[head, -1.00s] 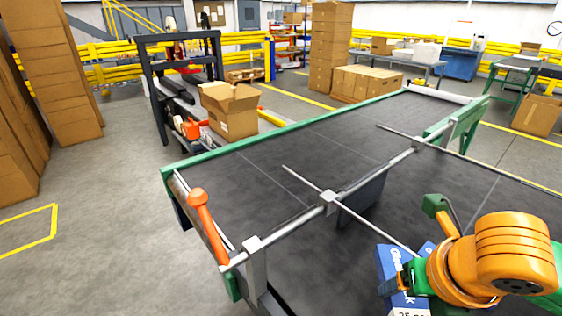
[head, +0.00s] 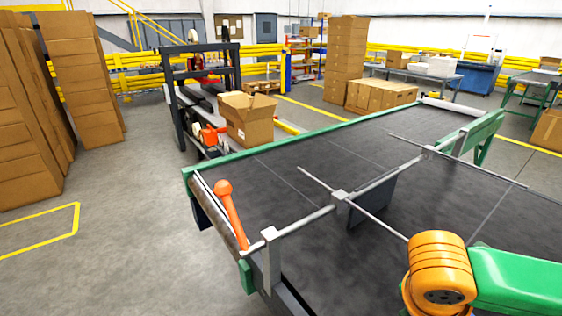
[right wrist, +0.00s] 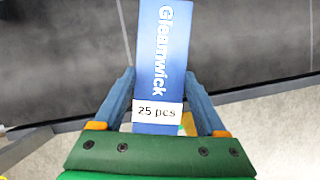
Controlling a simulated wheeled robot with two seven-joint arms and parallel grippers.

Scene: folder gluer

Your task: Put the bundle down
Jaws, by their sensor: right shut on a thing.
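The bundle (right wrist: 160,50) is a blue-and-white pack marked "Gleamwick" with a "25 pcs" label. In the right wrist view it lies between the blue fingers of my right gripper (right wrist: 159,76), which is shut on it. Dark belt surface shows behind the bundle; I cannot tell whether the two touch. In the head view only the orange and green links of my right arm show at the lower right, and the gripper and bundle are hidden. My left gripper is not in view.
The dark conveyor belt (head: 310,160) has green side rails and a metal cross bar (head: 375,185) with rods above it. An orange handle (head: 230,212) stands at its near left corner. An open carton (head: 248,122) and stacked cartons (head: 85,80) stand beyond. Grey floor at left is clear.

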